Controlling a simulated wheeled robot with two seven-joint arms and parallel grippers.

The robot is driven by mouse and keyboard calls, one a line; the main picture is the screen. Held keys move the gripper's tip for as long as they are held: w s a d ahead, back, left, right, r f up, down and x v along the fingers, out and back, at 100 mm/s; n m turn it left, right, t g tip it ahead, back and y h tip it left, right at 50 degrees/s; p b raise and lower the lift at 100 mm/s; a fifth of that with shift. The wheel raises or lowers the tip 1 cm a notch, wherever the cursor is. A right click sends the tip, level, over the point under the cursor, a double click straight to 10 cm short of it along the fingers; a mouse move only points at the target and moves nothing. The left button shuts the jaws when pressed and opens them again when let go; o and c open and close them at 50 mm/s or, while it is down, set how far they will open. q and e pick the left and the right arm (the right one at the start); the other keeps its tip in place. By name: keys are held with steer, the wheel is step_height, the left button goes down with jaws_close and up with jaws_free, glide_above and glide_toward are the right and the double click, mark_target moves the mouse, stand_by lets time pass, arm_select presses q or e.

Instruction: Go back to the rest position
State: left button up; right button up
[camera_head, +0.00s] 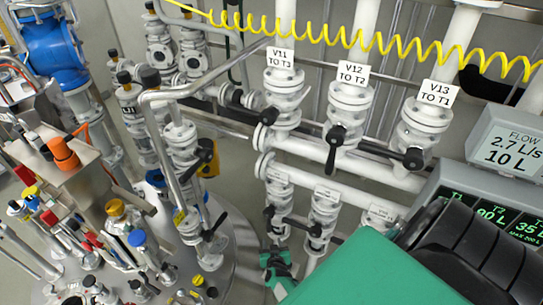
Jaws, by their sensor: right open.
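My right arm, with a green shell and a black ribbed joint, fills the bottom right. My right gripper (278,264) is small and partly hidden behind that green shell, low in the middle of the view. It is open, and I see nothing held in it. It is below the lower row of white valves. My left gripper is not in view.
White valves labelled V11 (284,90), V12 (347,110) and V13 (423,130) have black handles. A flow display (510,150) stands at right. Pipes, a blue pump (55,52) and a crowded vessel top (225,270) fill the left.

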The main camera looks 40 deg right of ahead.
steer(key=shift+s+a+r, duration=0.1)
steer(key=shift+s+r, duration=0.05)
steer(key=shift+s, duration=0.05)
stand_by(0.3)
steer(key=s+a+f+n+g+y+b, duration=0.1)
steer(key=s+a+f+n+y+b, duration=0.2)
steer(key=s+f, duration=0.35)
steer(key=s+a+f+n+g+y+b, duration=0.1)
steer(key=s+a+f+g+b, duration=0.1)
steer(key=s+a+f, duration=0.45)
steer(key=s+a+f+n+g+y+b, duration=0.1)
steer(key=s+a+f+n+y+b, duration=0.2)
steer(key=f, duration=0.6)
steer(key=s+f+g+b, duration=0.1)
steer(key=s+f, duration=0.3)
steer(key=s, duration=0.4)
steer(key=s+f+n+g+b, duration=0.1)
steer(key=s+f+g+b, duration=0.1)
steer(key=s, duration=0.7)
steer(key=s+a+f+n+g+b, duration=0.1)
steer(key=s+f+g, duration=0.2)
steer(key=s, duration=0.6)
step_height(320, 180, down, 3)
steer(key=shift+s+r, duration=0.15)
steer(key=shift+s, duration=0.05)
steer(key=shift+c, duration=0.6)
steer(key=shift+s, duration=0.1)
